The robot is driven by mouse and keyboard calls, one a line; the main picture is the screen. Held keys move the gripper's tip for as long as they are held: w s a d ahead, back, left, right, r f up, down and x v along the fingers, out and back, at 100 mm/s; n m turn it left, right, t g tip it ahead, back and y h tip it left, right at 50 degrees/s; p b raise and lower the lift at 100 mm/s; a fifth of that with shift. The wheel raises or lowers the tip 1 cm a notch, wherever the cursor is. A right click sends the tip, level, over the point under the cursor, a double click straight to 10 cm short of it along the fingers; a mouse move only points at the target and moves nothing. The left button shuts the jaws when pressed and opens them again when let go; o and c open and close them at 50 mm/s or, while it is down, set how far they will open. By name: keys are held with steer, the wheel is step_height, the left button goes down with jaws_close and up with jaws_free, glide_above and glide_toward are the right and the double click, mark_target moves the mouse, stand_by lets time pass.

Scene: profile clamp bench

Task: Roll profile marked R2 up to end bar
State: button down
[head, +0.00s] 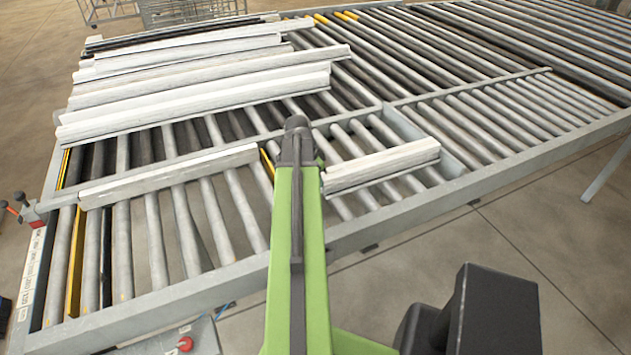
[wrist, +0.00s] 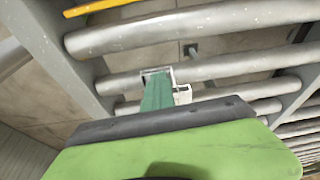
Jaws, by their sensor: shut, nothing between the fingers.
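Two pale profiles lie on the near roller lane in the head view: a left one (head: 170,177) and a shorter right one (head: 380,166). No R2 mark is readable, so I cannot tell which one is R2. My gripper (head: 297,126) is shut and empty, between the facing ends of these two profiles. The wrist view shows its narrow tip (wrist: 157,88) over the rollers, close beside a small white profile end (wrist: 182,95); contact cannot be told. A grey crosspiece (head: 405,127) crosses the lane near the right profile's far end. Which part is the end bar is unclear.
Several long pale profiles (head: 200,75) lie stacked on the rollers at the back left. A grey side rail (head: 450,195) edges the lane in front. Bare rollers (head: 530,110) lie at the right. A red button (head: 185,343) is at the front left.

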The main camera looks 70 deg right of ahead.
steer(key=a, duration=0.1)
steer(key=w+a, duration=0.2)
steer(key=shift+a+r+p, duration=0.25)
steer(key=shift+r+p, duration=0.05)
steer(key=shift+p, duration=0.05)
steer(key=p+v, duration=0.9)
steer(key=shift+w+r, duration=0.25)
steer(key=shift+w, duration=0.05)
steer(key=shift+f, duration=0.1)
